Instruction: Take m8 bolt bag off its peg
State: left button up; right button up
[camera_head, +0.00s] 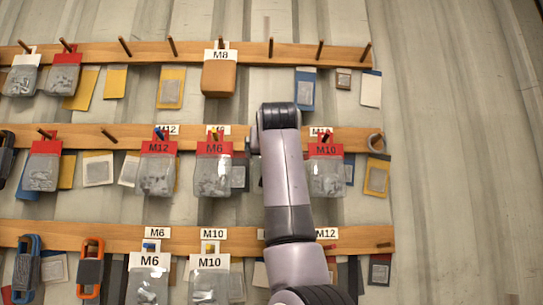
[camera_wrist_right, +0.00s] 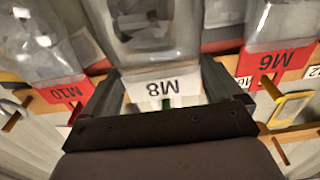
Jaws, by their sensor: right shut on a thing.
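The M8 bolt bag (camera_wrist_right: 152,42) is clear, with a white header printed "M8" that appears upside down in the right wrist view. My right gripper (camera_wrist_right: 162,84) is shut on it, one finger on each side of the header. A small green tip shows at the header's edge; whether the bag still hangs on a peg cannot be told. In the head view my right arm reaches up to the middle rail between the red-headed M6 bag (camera_head: 213,170) and M10 bag (camera_head: 326,170), hiding the M8 bag and the fingers. My left gripper is not in view.
Wooden rails with pegs cross the corrugated wall. The M12 bag (camera_head: 156,170) hangs farther left. An orange box (camera_head: 219,78) is under an M8 label on the top rail (camera_head: 140,50). White-headed M6 (camera_head: 149,262) and M10 (camera_head: 209,263) bags hang below. Bare wall is at right.

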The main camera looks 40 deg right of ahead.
jog(key=shift+r+b+v, duration=0.15)
jog(key=shift+b+v, duration=0.2)
jog(key=shift+v, duration=0.5)
jog(key=shift+r+b+v, duration=0.1)
jog(key=shift+b+v, duration=0.2)
jog(key=shift+v, duration=0.55)
jog(key=shift+s, duration=0.1)
jog(key=shift+b+v, duration=1.1)
jog(key=shift+v, duration=1.35)
